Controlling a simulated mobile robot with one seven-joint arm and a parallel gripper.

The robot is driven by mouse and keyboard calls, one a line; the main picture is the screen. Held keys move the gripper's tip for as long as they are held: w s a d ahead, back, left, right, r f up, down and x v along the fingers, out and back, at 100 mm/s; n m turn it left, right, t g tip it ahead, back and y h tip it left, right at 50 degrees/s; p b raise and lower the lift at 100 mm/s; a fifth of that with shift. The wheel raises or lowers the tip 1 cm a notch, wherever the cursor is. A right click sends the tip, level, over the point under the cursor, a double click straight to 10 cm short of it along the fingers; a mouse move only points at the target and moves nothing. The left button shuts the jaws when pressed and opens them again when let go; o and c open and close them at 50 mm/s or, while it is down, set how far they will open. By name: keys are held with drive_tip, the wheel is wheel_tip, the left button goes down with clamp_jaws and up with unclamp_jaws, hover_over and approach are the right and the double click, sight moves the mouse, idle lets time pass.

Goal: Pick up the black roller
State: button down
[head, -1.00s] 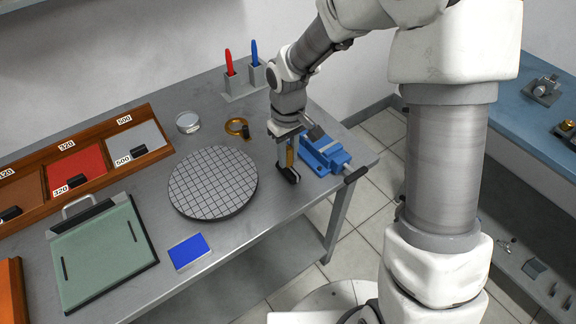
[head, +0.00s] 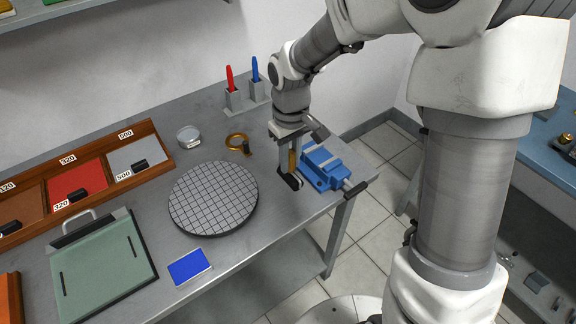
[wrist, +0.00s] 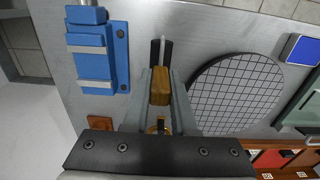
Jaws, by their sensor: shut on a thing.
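The black roller has a wooden handle and a dark roller end. In the wrist view its handle (wrist: 160,88) stands between my two fingertips, with the black roller end (wrist: 155,52) beyond them. My gripper (wrist: 161,85) is shut on the wooden handle. In the head view my gripper (head: 290,166) points down at the right end of the bench, just left of the blue vise. The black roller end (head: 290,181) shows low at the fingertips; whether it touches the bench I cannot tell.
The blue vise (head: 326,168) stands close on the right. A round gridded plate (head: 213,198) lies to the left, with a brass ring (head: 236,140) behind. A pen stand (head: 245,101) is at the back. Bare bench lies in front, near its edge.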

drive_tip(key=s+d+r, duration=0.5)
drive_tip(key=s+r, duration=0.1)
drive_tip(key=s, duration=0.3)
drive_tip(key=shift+s+p, duration=0.3)
drive_tip(key=shift+p, duration=0.1)
drive_tip(key=shift+r, duration=0.1)
drive_tip(key=c, duration=1.4)
unclamp_jaws()
clamp_jaws()
